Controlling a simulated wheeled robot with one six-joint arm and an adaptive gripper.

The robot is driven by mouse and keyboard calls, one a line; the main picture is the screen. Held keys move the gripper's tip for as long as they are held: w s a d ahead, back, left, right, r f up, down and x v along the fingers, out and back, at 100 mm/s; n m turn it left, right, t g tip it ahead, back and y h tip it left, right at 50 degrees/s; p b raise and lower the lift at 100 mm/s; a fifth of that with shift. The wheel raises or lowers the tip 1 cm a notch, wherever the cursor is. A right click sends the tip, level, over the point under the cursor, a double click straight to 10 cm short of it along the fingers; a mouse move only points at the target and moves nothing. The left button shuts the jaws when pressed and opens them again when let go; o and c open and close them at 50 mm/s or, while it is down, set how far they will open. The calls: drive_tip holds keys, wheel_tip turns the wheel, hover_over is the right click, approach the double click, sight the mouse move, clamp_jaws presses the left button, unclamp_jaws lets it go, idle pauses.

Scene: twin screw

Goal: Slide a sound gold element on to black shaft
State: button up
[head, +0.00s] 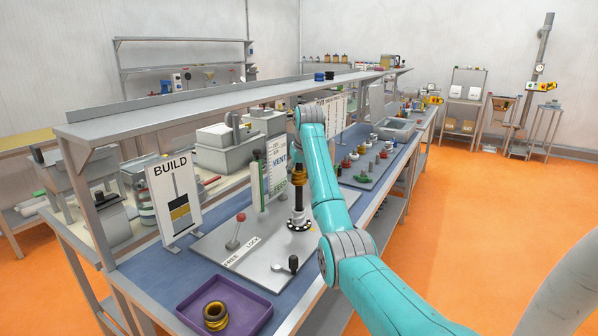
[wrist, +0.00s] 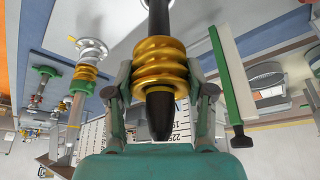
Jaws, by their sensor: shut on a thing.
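A gold ribbed element (wrist: 160,62) is around the black shaft (wrist: 158,18) in the wrist view, near the shaft's pointed tip, which sticks out past it. My gripper (wrist: 158,72) is shut on this element, one finger at each side. In the head view the gold element (head: 299,175) sits high on the upright black shaft (head: 298,203), above a round flange (head: 300,224) on a grey plate. My arm hides part of the gripper there. Another gold element (head: 215,315) lies in the purple tray (head: 253,315) at the front.
A BUILD sign (head: 172,190) shows a black and gold stack. A red-knobbed lever (head: 237,230) and a black-knobbed crank (head: 289,264) stand on the plate. A VENT/FEED board (head: 277,165) is close behind the shaft. A rack of several elements (head: 365,172) is farther right.

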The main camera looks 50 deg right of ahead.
sight(301, 173)
drive_tip(key=shift+f, duration=1.25)
drive_tip(key=o, duration=1.5)
drive_tip(key=shift+c, duration=0.2)
drive_tip(key=v, duration=0.7)
drive_tip(key=shift+s+r, duration=0.1)
drive_tip(key=shift+r, duration=0.1)
